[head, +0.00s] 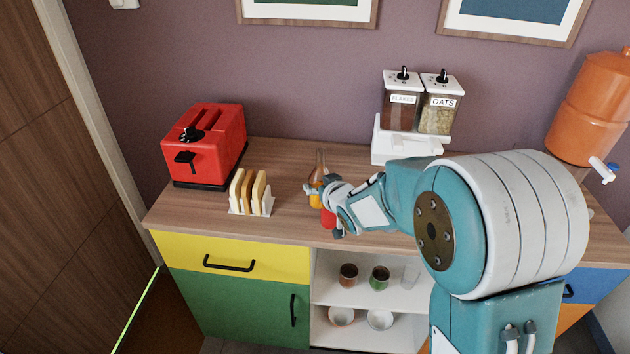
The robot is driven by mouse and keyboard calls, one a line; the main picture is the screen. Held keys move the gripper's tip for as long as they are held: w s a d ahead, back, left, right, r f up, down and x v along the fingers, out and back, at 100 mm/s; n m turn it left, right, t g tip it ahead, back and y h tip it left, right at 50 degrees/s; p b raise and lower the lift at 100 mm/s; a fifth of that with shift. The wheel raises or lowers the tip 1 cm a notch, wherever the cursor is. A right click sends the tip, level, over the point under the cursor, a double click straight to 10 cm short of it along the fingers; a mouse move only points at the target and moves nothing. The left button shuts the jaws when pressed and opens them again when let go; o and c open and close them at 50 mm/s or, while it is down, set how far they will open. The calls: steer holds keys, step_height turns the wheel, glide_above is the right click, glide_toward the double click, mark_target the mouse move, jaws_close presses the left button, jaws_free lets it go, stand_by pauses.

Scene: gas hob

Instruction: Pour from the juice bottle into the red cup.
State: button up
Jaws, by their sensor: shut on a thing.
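The juice bottle (319,160) is clear glass with orange juice low in it. It stands out above my gripper, roughly upright, over the wooden counter. My gripper (313,188) is shut on the bottle, and its fingers and wrist hide much of it. A small red shape (328,218), which looks like the red cup, shows just below and to the right of the bottle's orange part, close to my wrist. Most of it is hidden, so I cannot tell whether the two touch or what is in the cup.
A toast rack (250,209) and a red toaster (205,146) stand to the left on the counter (285,165). A white dispenser (400,147) is behind at the right, with an orange water container (590,110) farther right. Shelves below hold several cups and bowls.

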steer(key=shift+d+r, duration=0.2)
steer(key=shift+d, duration=0.5)
steer(key=shift+s+d+r+m+y, duration=0.1)
steer(key=shift+s+r+m+y, duration=0.05)
steer(key=shift+m+y, duration=0.2)
steer(key=shift+s+r+m, duration=0.1)
steer(key=shift+r+m, duration=0.05)
steer(key=shift+m, duration=0.1)
steer(key=shift+s+a+m+g+y, duration=0.2)
steer(key=shift+a+m+y, duration=0.15)
steer(key=shift+a, duration=0.35)
steer(key=shift+s+a+m+g+y, duration=0.1)
steer(key=shift+s+a+m+y, duration=0.2)
steer(key=shift+a, duration=0.4)
steer(key=shift+a+f+m+y, duration=0.3)
steer(key=shift+a+f+m, duration=0.1)
steer(key=shift+a+m, duration=0.2)
steer(key=shift+s+a, duration=0.1)
